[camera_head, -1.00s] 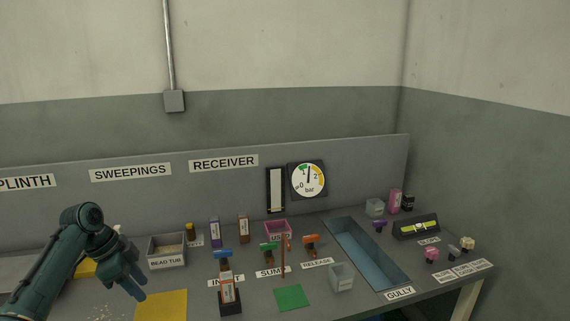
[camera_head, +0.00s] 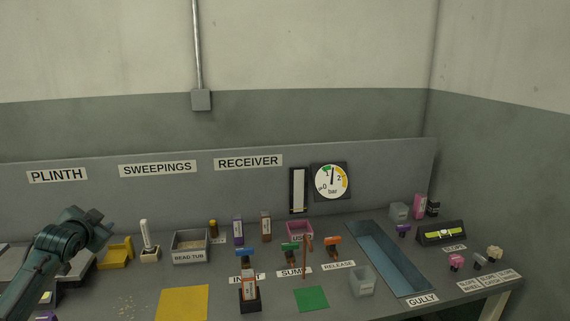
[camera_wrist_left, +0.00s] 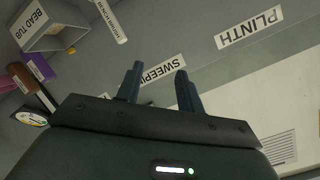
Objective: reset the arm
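My left arm comes in from the lower left in the head view. Its gripper (camera_head: 98,224) is raised over the left part of the bench, in front of the back panel and left of a yellow holder (camera_head: 115,252). In the left wrist view the two fingers of the gripper (camera_wrist_left: 157,78) stand apart with nothing between them, so it is open and empty. The PLINTH and SWEEPINGS signs show beyond the fingers there. My right arm and gripper are not in view.
A yellow mat (camera_head: 183,303), a green mat (camera_head: 311,299), valves and a blue gully (camera_head: 390,259) lie further right. Scattered beads lie left of the yellow mat.

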